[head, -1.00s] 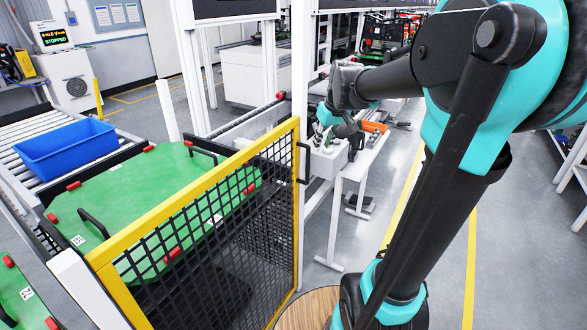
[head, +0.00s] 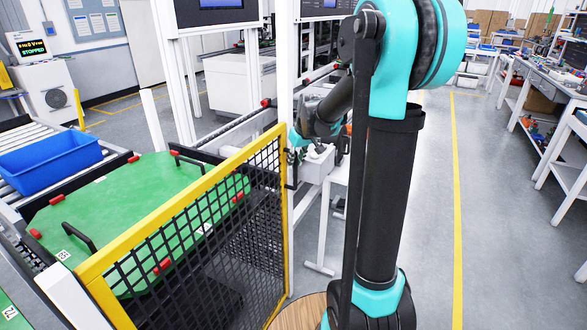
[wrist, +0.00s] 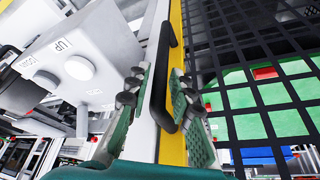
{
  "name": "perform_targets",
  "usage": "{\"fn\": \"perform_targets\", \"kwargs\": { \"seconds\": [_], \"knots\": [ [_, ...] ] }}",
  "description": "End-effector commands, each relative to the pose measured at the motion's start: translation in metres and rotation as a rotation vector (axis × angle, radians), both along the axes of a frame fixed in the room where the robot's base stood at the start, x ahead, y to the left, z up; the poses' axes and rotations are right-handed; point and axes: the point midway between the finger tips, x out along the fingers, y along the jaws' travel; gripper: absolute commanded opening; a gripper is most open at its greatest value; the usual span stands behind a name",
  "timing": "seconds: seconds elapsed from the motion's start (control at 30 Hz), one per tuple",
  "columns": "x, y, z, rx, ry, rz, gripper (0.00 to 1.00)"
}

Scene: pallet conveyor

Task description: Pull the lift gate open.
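The lift gate (head: 185,205) has a yellow frame with black mesh and stands shut-looking across the front of the green pallet (head: 135,205). Its black handle (head: 291,170) sits on the right post of the frame. In the wrist view, the handle (wrist: 158,75) runs upright along the yellow frame edge (wrist: 177,30). My gripper (wrist: 163,98) is open, with one finger on each side of the handle bar. A gap shows between the left finger and the bar; contact on the right is unclear. In the head view, my forearm partly hides the gripper.
A grey control box (wrist: 80,50) with round buttons and an UP label is close left of my gripper. A blue bin (head: 50,168) sits on the rollers. A white table (head: 325,215) stands behind the gate's handle side. Open floor (head: 425,220) lies right.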

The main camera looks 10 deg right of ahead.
Motion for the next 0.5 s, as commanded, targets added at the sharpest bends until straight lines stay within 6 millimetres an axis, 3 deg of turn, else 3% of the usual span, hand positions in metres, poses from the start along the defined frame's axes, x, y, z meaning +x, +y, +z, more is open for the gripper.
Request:
{"fn": "perform_targets", "kwargs": {
  "seconds": [0.2, 0.5],
  "knots": [
    [0.011, 0.004, -0.028, 0.000, 0.000, 0.000, 0.22],
    [0.015, 0.005, -0.040, 0.000, 0.000, 0.000, 0.22]
  ]
}}
